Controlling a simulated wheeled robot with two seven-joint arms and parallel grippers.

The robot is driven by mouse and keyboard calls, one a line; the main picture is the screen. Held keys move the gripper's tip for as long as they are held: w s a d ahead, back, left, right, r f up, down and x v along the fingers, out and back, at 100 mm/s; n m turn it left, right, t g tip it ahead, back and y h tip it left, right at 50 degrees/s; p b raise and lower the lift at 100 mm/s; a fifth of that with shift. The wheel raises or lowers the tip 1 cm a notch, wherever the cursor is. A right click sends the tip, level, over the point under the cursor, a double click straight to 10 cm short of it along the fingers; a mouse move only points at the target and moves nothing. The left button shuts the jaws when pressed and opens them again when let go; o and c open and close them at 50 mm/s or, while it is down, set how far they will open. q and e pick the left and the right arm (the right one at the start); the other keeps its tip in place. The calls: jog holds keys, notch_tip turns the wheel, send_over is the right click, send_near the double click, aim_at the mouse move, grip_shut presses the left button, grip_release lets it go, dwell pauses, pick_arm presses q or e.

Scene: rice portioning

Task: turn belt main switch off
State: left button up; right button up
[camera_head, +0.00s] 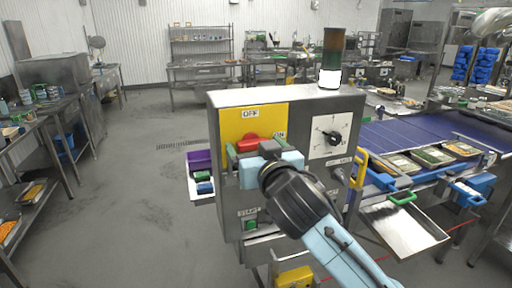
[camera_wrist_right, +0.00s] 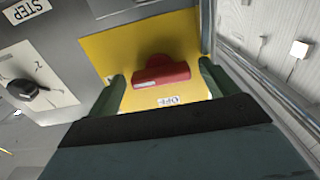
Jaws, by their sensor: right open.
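The belt main switch is a red rotary handle (camera_head: 248,143) on a yellow plate (camera_head: 232,119) of the grey control box (camera_head: 290,95). An OFF label is above it in the head view, and a second label, partly covered, is to its right. My right gripper (camera_head: 244,158) is in front of the plate. In the right wrist view the red handle (camera_wrist_right: 161,73) lies between the two green fingers of the open gripper (camera_wrist_right: 163,86), with gaps on both sides. The handle looks roughly level across the plate. My left gripper is not in view.
A dial (camera_head: 331,137) is on the box's right part, and a green button (camera_head: 250,224) is low on its front. A signal lamp (camera_head: 331,60) stands on top. A blue conveyor belt (camera_head: 400,138) with food trays runs behind to the right. The floor at left is open.

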jog(key=shift+c, duration=0.4)
jog(key=c, duration=0.9)
